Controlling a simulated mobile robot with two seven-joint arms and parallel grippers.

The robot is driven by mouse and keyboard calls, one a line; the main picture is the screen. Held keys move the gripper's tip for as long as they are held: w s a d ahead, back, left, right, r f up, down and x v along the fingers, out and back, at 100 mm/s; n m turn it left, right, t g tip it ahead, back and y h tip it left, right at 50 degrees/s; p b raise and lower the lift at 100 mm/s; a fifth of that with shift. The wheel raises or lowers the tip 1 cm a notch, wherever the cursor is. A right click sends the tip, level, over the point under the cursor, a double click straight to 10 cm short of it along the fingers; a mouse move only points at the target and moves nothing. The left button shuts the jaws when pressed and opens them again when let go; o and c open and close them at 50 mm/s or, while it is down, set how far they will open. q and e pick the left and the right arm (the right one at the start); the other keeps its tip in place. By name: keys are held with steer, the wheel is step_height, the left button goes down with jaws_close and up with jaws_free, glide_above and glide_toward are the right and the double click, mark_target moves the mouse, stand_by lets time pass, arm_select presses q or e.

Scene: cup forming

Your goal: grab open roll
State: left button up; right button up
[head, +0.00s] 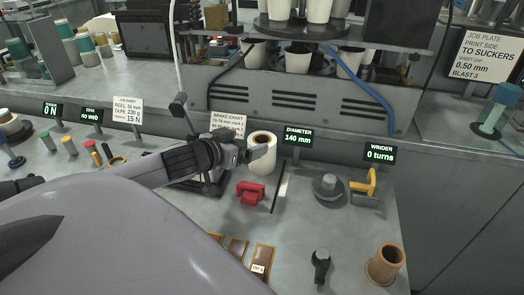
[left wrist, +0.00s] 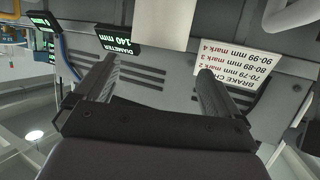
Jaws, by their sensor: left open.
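The open roll (head: 263,160) is a white roll with a tan core, standing upright on the grey bench just below the brake chart and diameter signs. My left gripper (head: 254,149) reaches in from the left at the upper left side of the roll, partly in front of it. Its fingers are apart. In the left wrist view the two fingers (left wrist: 152,85) are spread with nothing between them. A pale block (left wrist: 163,22) at the top edge there appears to be the roll. Whether a finger touches the roll I cannot tell. My right gripper is not in view.
A red clamp-like part (head: 250,192) sits close in front of the roll. A round grey spindle (head: 327,186) and a yellow-handled winder part (head: 364,187) stand to the right. The machine wall (head: 330,100) rises behind.

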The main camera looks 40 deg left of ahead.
mark_target(266, 138)
arm_select(q)
steer(key=shift+f+x, duration=0.2)
steer(key=shift+x, duration=1.3)
steer(key=shift+f+x, duration=0.2)
steer(key=shift+x, duration=1.25)
steer(key=shift+s+d, duration=0.1)
steer(key=shift+d, duration=0.1)
steer(key=shift+r, duration=0.1)
steer(key=c, duration=1.4)
